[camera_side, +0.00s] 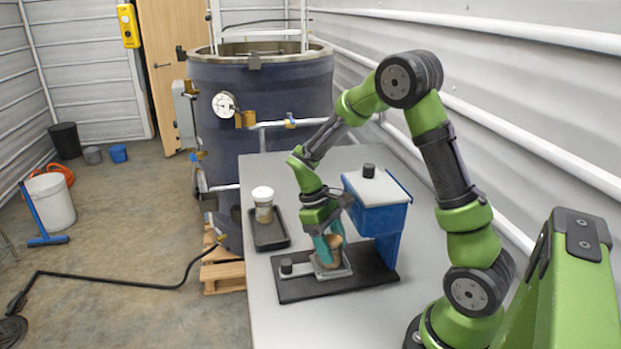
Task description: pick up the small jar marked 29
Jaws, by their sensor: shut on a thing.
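My gripper (329,250) points down with its teal fingers shut on a small brown jar (338,247). This jar stands at a small metal plate (341,270) on a black base (300,290), below a blue hopper (375,215). The fingers hide part of it, and I cannot tell whether it touches the plate. Another small jar (264,213), with a white lid and brown contents, stands upright in a black tray (271,240) to the left, apart from my gripper. I cannot read a number on either jar.
The hopper has a grey lid with a black knob (369,170). A black knob (286,266) sits on the base's left end. A large dark tank (285,100) stands behind the grey table (262,320). The table's front left is clear.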

